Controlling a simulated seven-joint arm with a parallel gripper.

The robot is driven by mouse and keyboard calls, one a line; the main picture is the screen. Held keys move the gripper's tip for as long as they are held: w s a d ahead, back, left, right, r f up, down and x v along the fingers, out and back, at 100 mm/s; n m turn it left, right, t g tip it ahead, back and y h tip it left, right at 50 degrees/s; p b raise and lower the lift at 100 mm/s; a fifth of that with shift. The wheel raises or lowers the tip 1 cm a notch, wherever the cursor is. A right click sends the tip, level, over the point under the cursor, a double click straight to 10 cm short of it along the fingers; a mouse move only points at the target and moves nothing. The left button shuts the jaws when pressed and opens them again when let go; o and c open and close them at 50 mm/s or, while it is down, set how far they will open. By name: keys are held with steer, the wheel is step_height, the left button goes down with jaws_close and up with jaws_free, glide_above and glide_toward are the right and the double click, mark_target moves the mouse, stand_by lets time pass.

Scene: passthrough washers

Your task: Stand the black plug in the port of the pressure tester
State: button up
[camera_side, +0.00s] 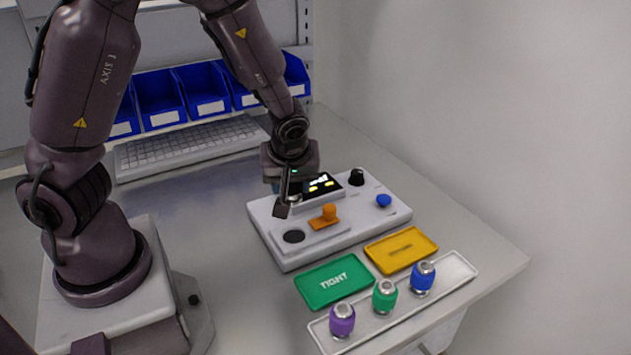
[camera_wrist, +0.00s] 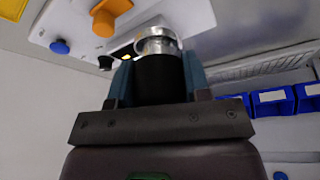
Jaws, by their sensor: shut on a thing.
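My gripper (camera_side: 289,203) is above the left part of the pressure tester (camera_side: 267,238), near its display. In the wrist view its two fingers (camera_wrist: 159,76) are shut on the black plug (camera_wrist: 160,84), which has a black body and a silver metal end (camera_wrist: 158,42). In the side view the plug is mostly hidden by the gripper. A dark round spot, seemingly the port (camera_side: 293,236), is on the tester's front left, below and in front of the gripper. The plug appears apart from it. The port cannot be made out in the wrist view.
The tester carries an orange lever (camera_side: 329,214), a blue button (camera_side: 383,200) and a black knob (camera_side: 356,177). In front lie a green "TIGHT" mat (camera_side: 332,290), a yellow mat (camera_side: 402,258) and a tray (camera_side: 456,268) with purple, green and blue plugs. A keyboard (camera_side: 185,148) lies behind.

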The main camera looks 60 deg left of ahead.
steer(key=shift+f, duration=2.45)
steer(key=shift+f, duration=0.15)
steer(key=shift+f, duration=0.85)
steer(key=shift+f, duration=0.15)
steer(key=shift+f, duration=0.4)
steer(key=shift+f, duration=0.15)
steer(key=shift+f, duration=0.55)
